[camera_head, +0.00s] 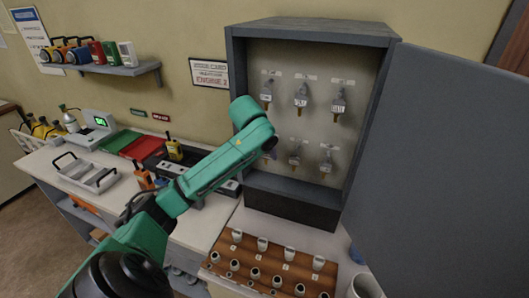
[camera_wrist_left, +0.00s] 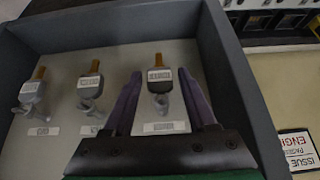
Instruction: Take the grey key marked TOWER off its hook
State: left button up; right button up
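The open key cabinet (camera_head: 312,26) holds two rows of tagged keys on hooks. In the left wrist view, which is upside down, a grey key (camera_wrist_left: 160,84) hangs nearest the cabinet side wall, in the lower row. Its tag lettering is too blurred to read surely. My left gripper (camera_wrist_left: 159,73) is open, its purple fingers on either side of this key with gaps visible. In the head view my left arm hides most of the gripper and part of the lower-left key (camera_head: 270,152). My right gripper is not in view.
Two other lower-row keys (camera_wrist_left: 90,84) (camera_wrist_left: 34,92) hang beside it. The open cabinet door (camera_head: 440,150) stands at the right. Below is a wooden rack (camera_head: 262,270) with several pale pegs. A desk with radios and trays (camera_head: 85,173) lies at the left.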

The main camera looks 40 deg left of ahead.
pick_arm(q)
jog(key=shift+w+f, duration=0.1)
jog(key=shift+w, duration=0.05)
grip_shut()
jog(key=shift+r, duration=0.25)
jog(key=s, duration=0.1)
jog(key=s+d, duration=0.1)
jog(key=s, duration=0.1)
dwell(0.9)
jog(key=shift+s+d+r, duration=0.3)
jog(key=shift+s+r, duration=0.05)
jog(key=shift+s, duration=0.45)
jog(key=shift+s+d+r, duration=0.25)
jog(key=shift+s+r, duration=0.05)
jog(key=shift+s, duration=0.5)
jog(key=shift+s+d+r, duration=0.3)
jog(key=shift+s+r, duration=0.05)
jog(key=shift+s, duration=0.45)
